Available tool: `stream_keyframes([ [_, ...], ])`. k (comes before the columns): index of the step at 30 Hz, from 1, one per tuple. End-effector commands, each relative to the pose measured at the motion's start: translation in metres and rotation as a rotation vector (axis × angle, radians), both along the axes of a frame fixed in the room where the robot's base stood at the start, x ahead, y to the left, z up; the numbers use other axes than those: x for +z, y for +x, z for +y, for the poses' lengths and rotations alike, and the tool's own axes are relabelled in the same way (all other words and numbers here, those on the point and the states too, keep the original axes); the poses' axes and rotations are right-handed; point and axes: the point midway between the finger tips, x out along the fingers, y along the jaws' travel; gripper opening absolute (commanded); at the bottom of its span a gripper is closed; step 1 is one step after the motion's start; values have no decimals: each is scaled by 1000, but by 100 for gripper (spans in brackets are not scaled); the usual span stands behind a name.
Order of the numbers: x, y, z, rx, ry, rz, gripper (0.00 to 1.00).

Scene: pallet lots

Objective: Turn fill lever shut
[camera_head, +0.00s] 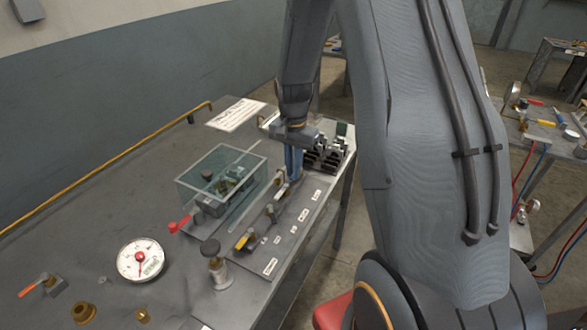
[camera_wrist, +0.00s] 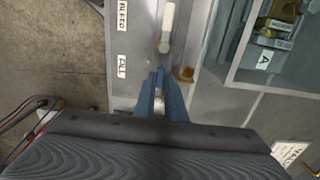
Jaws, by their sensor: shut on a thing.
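My gripper (camera_head: 292,178) points down over the valve panel (camera_head: 268,248) on the bench, at its far part. In the wrist view, the two blue fingers (camera_wrist: 160,74) are close together beside the label reading FILL (camera_wrist: 121,66). They are shut on the fill lever, whose handle is mostly hidden between them, so its angle cannot be told. A white-handled lever (camera_wrist: 167,28) lies just beyond the fingertips, near the label that seems to read BLEED (camera_wrist: 123,14). A yellow-handled lever (camera_head: 242,241) is at the panel's near end.
A clear-walled box (camera_head: 252,192) with parts inside stands left of the panel; its wall also shows in the wrist view (camera_wrist: 230,45). A red-handled valve (camera_head: 180,222), a knob (camera_head: 214,268) and a round gauge (camera_head: 140,259) are nearer. A dark rack (camera_head: 325,155) stands behind.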

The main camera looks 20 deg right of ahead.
Motion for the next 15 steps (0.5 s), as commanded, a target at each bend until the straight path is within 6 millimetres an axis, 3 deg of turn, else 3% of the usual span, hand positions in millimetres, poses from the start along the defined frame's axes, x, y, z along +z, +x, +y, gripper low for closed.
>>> stream_keyframes([
  [1, 1, 2, 0, -2, -1, -4, 0],
  [2, 1, 2, 0, -2, -1, -4, 12],
  [5, 1, 2, 0, -1, -1, -4, 29],
  [15, 0, 1, 1, 1, 0, -2, 29],
])
